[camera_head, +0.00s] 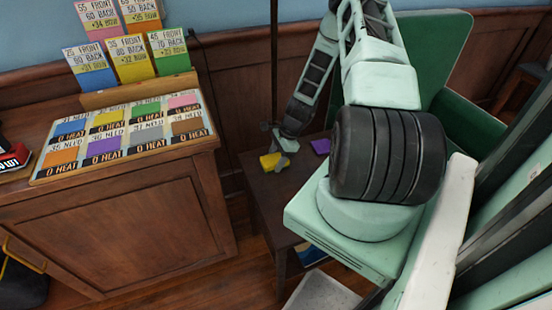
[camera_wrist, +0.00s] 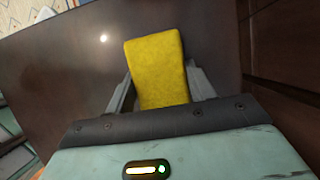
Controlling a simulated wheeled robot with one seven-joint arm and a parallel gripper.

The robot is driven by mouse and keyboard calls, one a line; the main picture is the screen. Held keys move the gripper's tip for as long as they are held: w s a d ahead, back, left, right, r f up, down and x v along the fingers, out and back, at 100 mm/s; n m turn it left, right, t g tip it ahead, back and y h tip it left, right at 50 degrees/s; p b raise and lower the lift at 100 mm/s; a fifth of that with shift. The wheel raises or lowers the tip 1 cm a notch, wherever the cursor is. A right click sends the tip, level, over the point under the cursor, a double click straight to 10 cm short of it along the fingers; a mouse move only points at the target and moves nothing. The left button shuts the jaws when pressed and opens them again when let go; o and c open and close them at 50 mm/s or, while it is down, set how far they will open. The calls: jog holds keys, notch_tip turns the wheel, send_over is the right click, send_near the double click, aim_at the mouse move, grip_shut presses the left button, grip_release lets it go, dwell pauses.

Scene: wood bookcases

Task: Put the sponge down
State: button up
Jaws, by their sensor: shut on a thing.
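A yellow sponge (camera_head: 270,161) is held in my gripper (camera_head: 281,153) over a small dark wood table (camera_head: 277,187) in the head view. In the wrist view the sponge (camera_wrist: 156,70) sits between the two fingers of my gripper (camera_wrist: 160,88), which are shut on its sides. The dark tabletop (camera_wrist: 85,65) lies beneath it. I cannot tell whether the sponge touches the tabletop or is a little above it.
A wooden cabinet (camera_head: 130,225) with rows of coloured cards (camera_head: 110,139) stands to the left. A wood-panelled wall is behind the table. Part of the tabletop is bare.

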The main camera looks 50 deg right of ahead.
jog(key=o, duration=1)
jog(key=shift+o, duration=0.2)
jog(key=v, duration=1.2)
jog(key=shift+r+p, duration=0.2)
jog(key=shift+p, duration=0.1)
jog(key=shift+a, duration=0.1)
